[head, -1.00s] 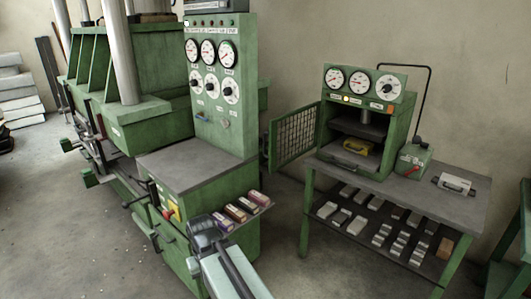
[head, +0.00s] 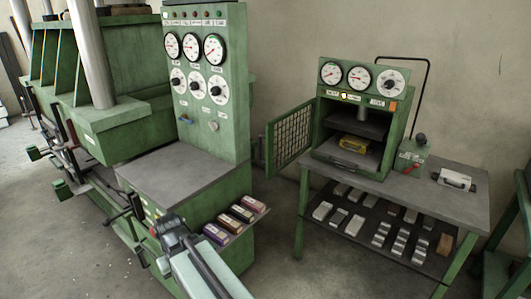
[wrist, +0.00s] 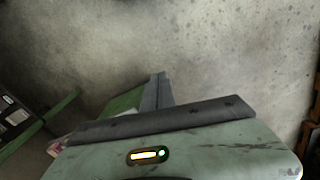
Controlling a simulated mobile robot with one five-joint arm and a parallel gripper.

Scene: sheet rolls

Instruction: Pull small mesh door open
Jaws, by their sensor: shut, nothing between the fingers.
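The small mesh door (head: 290,138) has a green frame and wire mesh. It stands swung open to the left of the small green press (head: 352,130) on the table, leaving the press front uncovered. A yellow block (head: 355,144) sits inside the press chamber. My gripper (head: 166,228) is in front of the large control cabinet, low and well left of the door, not touching it. In the wrist view my gripper's fingers (wrist: 158,90) are shut together with nothing between them, above bare floor. The door is not seen in the wrist view.
The control cabinet (head: 207,100) with gauges and a side shelf of small boxes (head: 236,217) stands between my arm and the door. The table (head: 440,199) carries a small green box (head: 414,156) with a red lever; its lower shelf holds several blocks. Floor between cabinet and table is clear.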

